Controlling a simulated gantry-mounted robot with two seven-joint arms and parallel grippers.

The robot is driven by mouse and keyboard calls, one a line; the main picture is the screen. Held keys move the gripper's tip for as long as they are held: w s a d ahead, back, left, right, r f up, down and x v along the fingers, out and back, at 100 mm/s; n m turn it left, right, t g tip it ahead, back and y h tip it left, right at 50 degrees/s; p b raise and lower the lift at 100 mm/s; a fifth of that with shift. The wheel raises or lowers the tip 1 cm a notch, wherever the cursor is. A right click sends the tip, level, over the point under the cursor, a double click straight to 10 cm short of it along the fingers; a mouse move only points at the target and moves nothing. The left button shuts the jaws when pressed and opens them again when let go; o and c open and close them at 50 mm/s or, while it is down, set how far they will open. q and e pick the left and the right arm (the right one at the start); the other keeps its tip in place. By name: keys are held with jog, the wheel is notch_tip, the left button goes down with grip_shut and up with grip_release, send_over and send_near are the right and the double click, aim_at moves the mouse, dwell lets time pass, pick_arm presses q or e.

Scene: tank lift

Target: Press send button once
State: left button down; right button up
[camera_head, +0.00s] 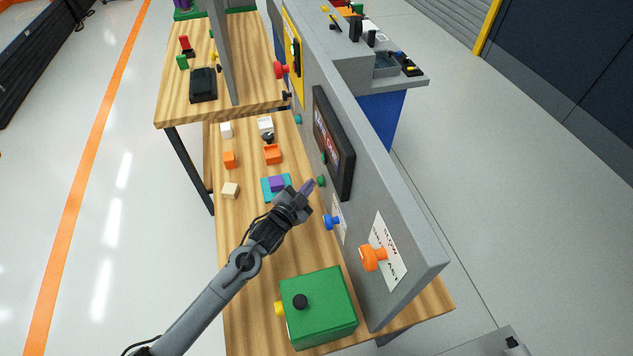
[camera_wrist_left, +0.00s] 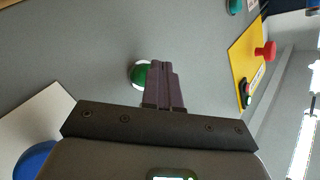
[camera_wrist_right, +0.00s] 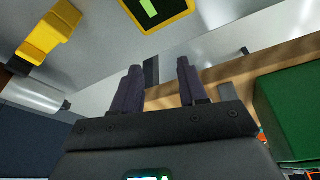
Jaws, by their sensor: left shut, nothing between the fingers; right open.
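A small round green button (camera_head: 321,181) sits on the grey upright panel just below the dark screen (camera_head: 334,145). No send label is readable on it. In the left wrist view the green button (camera_wrist_left: 139,74) has a pale rim and is partly covered by my fingers. My left gripper (camera_head: 309,186) is shut and empty, its fingertips close to this button; I cannot tell whether they touch it. Its closed fingers also fill the middle of the left wrist view (camera_wrist_left: 162,68). My right gripper (camera_wrist_right: 159,80) is open and empty, seen only in the right wrist view.
A blue knob (camera_head: 331,221) and an orange knob (camera_head: 372,257) stick out nearer on the panel. A teal button (camera_head: 298,119) and a red button (camera_head: 281,69) are farther along. A green box (camera_head: 325,305) and several small blocks stand on the wooden table (camera_head: 245,230).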

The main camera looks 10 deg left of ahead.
dwell(0.4)
pick_arm(q)
jog(key=shift+s+a+p, duration=0.45)
jog(key=shift+a+p, duration=0.15)
jog(key=shift+a, duration=0.1)
jog(key=shift+a, duration=0.1)
jog(key=s+a+p, duration=0.2)
jog(key=a, duration=0.1)
jog(key=s+a, duration=0.1)
jog(key=a, duration=0.1)
jog(key=shift+p, duration=0.4)
dwell(0.6)
